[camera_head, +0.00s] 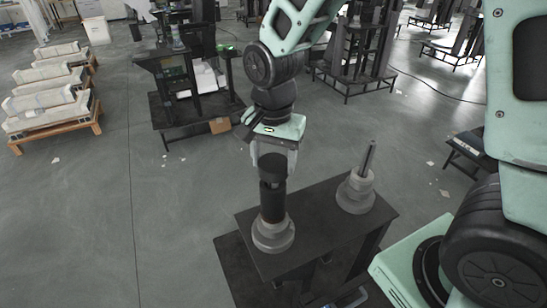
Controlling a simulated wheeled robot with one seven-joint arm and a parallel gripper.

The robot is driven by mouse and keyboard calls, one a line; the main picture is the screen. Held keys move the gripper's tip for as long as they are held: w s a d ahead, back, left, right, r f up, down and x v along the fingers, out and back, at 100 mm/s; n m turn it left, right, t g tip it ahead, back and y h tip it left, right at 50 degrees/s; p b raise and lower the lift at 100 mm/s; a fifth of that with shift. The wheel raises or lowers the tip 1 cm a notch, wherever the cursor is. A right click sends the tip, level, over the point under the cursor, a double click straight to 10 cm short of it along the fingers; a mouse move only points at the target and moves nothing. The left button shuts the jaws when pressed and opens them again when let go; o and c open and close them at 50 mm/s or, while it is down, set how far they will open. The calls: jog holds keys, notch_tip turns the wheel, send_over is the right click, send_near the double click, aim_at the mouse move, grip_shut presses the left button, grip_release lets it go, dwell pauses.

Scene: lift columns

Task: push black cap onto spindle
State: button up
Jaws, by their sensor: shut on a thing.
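My gripper (272,160) points down at the left end of a dark table (312,240). It is shut on a black cap (271,168), a dark cylinder between its fingers. The cap is above or on the left spindle, which rises from a grey stepped round base (272,235). The dark cap and spindle run together, so I cannot tell how far the cap is seated. A second spindle (368,157), a bare grey rod, stands upright on a similar grey base (356,193) at the table's right end.
The tabletop between the two bases is clear. A dark workstation (180,95) with papers and a small brown box (220,125) stands behind to the left. Wooden pallets with pale castings (45,100) lie far left. Open grey floor surrounds the table.

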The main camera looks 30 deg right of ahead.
jog(key=shift+f, duration=0.15)
jog(key=shift+f, duration=0.3)
jog(key=shift+f+b, duration=0.65)
dwell(0.8)
jog(key=shift+f, duration=0.3)
jog(key=shift+s+f, duration=0.15)
jog(key=shift+f, duration=0.05)
dwell(1.3)
jog(key=o, duration=1.4)
jog(key=shift+o, duration=0.2)
jog(key=shift+r, duration=0.2)
jog(key=shift+r+p, duration=0.7)
jog(key=shift+p, duration=0.05)
